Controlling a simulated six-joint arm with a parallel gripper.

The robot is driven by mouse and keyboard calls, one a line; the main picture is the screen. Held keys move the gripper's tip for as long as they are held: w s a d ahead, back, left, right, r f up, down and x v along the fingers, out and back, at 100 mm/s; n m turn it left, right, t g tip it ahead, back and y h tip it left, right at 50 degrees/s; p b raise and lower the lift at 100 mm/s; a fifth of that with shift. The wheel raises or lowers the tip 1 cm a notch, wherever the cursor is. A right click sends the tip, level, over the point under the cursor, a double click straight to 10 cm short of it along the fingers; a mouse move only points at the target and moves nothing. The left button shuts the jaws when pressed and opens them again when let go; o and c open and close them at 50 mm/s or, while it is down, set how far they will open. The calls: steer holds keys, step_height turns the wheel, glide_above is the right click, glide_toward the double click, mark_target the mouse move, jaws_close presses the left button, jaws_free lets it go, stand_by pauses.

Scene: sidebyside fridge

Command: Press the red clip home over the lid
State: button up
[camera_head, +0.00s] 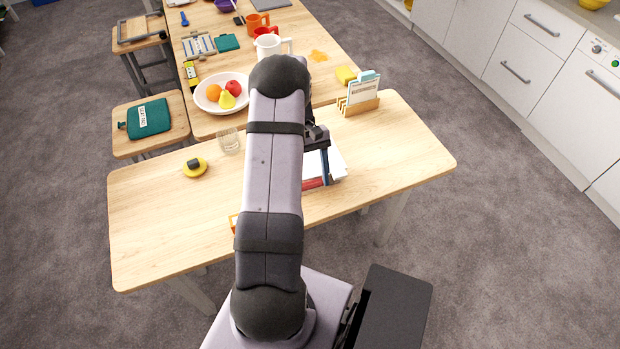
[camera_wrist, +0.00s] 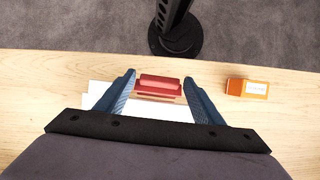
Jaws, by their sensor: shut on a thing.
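A red clip (camera_wrist: 160,82) lies crosswise between the blue fingers of my gripper (camera_wrist: 159,79) in the wrist view. The gripper is shut on it. A narrow tan strip shows just below the clip. White flat surfaces (camera_wrist: 101,92) spread under and beside the fingers; I cannot tell which part is the lid. In the head view the red clip (camera_head: 313,183) shows low beside a blue finger (camera_head: 325,166), with white surfaces (camera_head: 338,162) to its right. My arm hides much of this spot. I cannot tell whether the clip touches the lid.
An orange box (camera_wrist: 247,88) stands to the right in the wrist view. In the head view a glass (camera_head: 229,141), a yellow disc with a dark knob (camera_head: 195,168), a fruit bowl (camera_head: 205,103) and a wooden card holder (camera_head: 358,105) stand around. The table's right end is clear.

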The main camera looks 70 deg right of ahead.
steer(key=shift+w+d+f+g+y+b, duration=0.1)
steer(key=shift+w+d+g+y+b, duration=0.6)
steer(key=shift+y+b, duration=0.3)
steer(key=shift+d+r+g+b, duration=0.2)
steer(key=shift+g+b, duration=0.1)
steer(key=shift+b, duration=0.1)
steer(key=shift+w, duration=0.1)
steer(key=o, duration=1.2)
steer(key=shift+r, duration=0.1)
steer(key=shift+a, duration=0.1)
step_height(320, 180, up, 10)
steer(key=b, duration=0.3)
